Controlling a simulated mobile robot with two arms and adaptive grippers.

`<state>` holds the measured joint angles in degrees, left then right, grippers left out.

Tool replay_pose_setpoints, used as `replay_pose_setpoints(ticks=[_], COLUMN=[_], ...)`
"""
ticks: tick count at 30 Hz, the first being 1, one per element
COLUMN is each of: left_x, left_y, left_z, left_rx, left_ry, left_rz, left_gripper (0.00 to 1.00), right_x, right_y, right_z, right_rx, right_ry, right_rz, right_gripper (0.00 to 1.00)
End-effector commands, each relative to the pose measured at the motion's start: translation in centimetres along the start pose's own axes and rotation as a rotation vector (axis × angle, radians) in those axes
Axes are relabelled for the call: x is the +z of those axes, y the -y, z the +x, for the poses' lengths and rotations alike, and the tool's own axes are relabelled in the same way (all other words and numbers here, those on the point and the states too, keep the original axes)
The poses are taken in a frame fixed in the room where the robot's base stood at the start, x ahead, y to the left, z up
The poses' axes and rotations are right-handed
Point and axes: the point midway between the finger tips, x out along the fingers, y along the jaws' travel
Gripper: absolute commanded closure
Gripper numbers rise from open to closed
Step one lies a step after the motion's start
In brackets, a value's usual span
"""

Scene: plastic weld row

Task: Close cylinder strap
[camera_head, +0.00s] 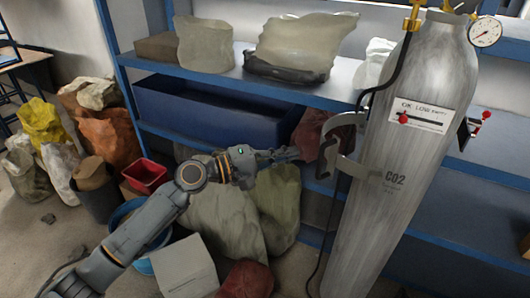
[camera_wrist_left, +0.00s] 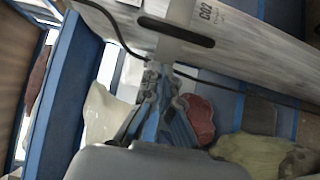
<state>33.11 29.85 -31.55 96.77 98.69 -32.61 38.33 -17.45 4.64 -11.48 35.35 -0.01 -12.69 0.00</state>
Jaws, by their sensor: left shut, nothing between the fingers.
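A tall grey CO2 cylinder (camera_head: 385,215) stands at the right, slightly tilted in the picture. A grey metal strap (camera_head: 347,166) sticks out from its left side, with its curved end swung away from the cylinder. My left gripper (camera_head: 292,155) is shut and empty, pointing right, just left of the strap; I cannot tell whether they touch. In the left wrist view the fingertips (camera_wrist_left: 156,70) are together below the slotted strap (camera_wrist_left: 150,23), with the cylinder (camera_wrist_left: 235,45) behind. A bracket with a red knob (camera_head: 486,115) sits at the cylinder's right side. My right gripper is not in view.
Blue shelves (camera_head: 265,91) behind hold a dark blue bin (camera_head: 205,112) and pale sacks. Sacks, a red bin (camera_head: 145,176) and a white box (camera_head: 185,270) crowd the floor below my left arm. A black hose (camera_head: 384,72) hangs along the cylinder's left side.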

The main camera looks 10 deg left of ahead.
Motion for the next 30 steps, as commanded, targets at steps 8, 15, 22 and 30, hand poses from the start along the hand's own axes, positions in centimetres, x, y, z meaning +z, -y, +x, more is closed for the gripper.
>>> replay_pose_setpoints(ticks=[8,15,22,30], left_x=[2.5,2.8,2.8,3.4], left_y=[-0.2,0.1,0.1,-0.2], left_z=[2.4,2.7,2.7,2.8], left_rx=[0.0,-0.001,0.0,-0.001], left_ry=[-0.001,-0.001,-0.002,-0.031], left_rz=[0.0,0.0,0.0,0.0], left_gripper=[1.0,1.0,1.0,1.0], right_x=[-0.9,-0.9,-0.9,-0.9], right_y=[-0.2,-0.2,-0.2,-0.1], right_z=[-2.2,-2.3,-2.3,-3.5], right_rx=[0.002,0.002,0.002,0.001], right_ry=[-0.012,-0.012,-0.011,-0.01], right_rz=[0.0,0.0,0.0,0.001], right_gripper=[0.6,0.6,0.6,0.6])
